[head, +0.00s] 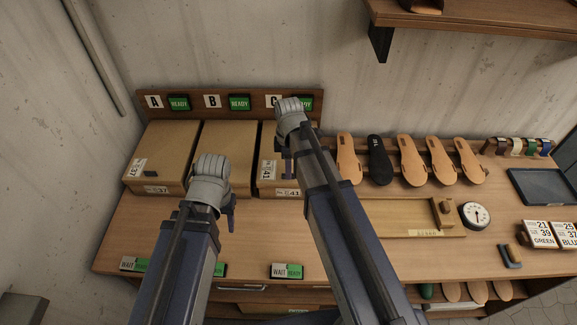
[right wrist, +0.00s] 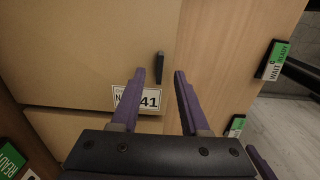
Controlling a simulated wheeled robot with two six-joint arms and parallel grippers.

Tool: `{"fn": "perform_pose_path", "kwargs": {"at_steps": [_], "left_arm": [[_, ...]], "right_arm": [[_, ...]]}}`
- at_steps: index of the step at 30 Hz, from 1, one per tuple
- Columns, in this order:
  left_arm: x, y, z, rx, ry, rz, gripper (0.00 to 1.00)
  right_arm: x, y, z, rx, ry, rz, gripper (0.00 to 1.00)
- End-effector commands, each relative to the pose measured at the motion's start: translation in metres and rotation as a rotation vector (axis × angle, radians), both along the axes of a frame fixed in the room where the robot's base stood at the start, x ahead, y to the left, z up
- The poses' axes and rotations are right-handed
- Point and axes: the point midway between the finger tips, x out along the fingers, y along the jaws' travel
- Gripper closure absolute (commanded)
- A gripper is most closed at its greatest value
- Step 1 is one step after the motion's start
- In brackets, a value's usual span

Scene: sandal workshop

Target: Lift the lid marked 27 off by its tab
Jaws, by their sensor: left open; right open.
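Three closed cardboard boxes stand in a row under the signs A, B and C. The lid of the left box (head: 165,142) has a dark tab (head: 151,174) and a label that seems to read 37. The middle box (head: 228,142) has its front hidden by my left arm, so its number cannot be read. The right box (head: 267,150) is marked 41. Its label (right wrist: 137,98) and dark tab (right wrist: 159,67) show in the right wrist view. My right gripper (head: 288,167) is open over box 41, its fingers either side of the tab in the picture. My left gripper (head: 232,212) is open and empty before the middle box.
A sign board (head: 190,101) with green READY cards stands behind the boxes. Sandal soles (head: 410,160) lie to the right, with a wooden tray (head: 395,215) and a round dial (head: 475,215) in front. WAIT/READY tags (head: 287,271) line the table's front edge.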

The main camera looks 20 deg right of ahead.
Motion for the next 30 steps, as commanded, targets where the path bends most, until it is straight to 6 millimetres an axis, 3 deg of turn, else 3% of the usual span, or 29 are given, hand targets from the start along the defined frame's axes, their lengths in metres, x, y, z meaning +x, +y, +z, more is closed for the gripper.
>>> {"fn": "perform_pose_path", "kwargs": {"at_steps": [1,4,15,27,30], "left_arm": [[0.000,0.000,-0.013,0.001,0.000,-0.002,0.50],[0.000,0.000,-0.020,0.001,0.000,-0.004,0.50],[0.000,0.000,-0.022,0.001,0.000,-0.006,0.50],[0.000,0.000,-0.022,0.001,0.000,-0.005,0.50],[0.000,0.000,-0.022,0.001,0.000,-0.005,0.50]], "right_arm": [[0.000,0.000,-0.013,0.000,0.000,0.000,0.55],[0.000,0.000,-0.020,0.000,0.000,0.000,0.55],[0.000,0.000,-0.021,0.000,0.000,0.000,0.55],[0.000,0.000,-0.022,0.000,0.000,0.000,1.00],[0.000,0.000,-0.022,0.000,0.000,0.000,1.00]]}}
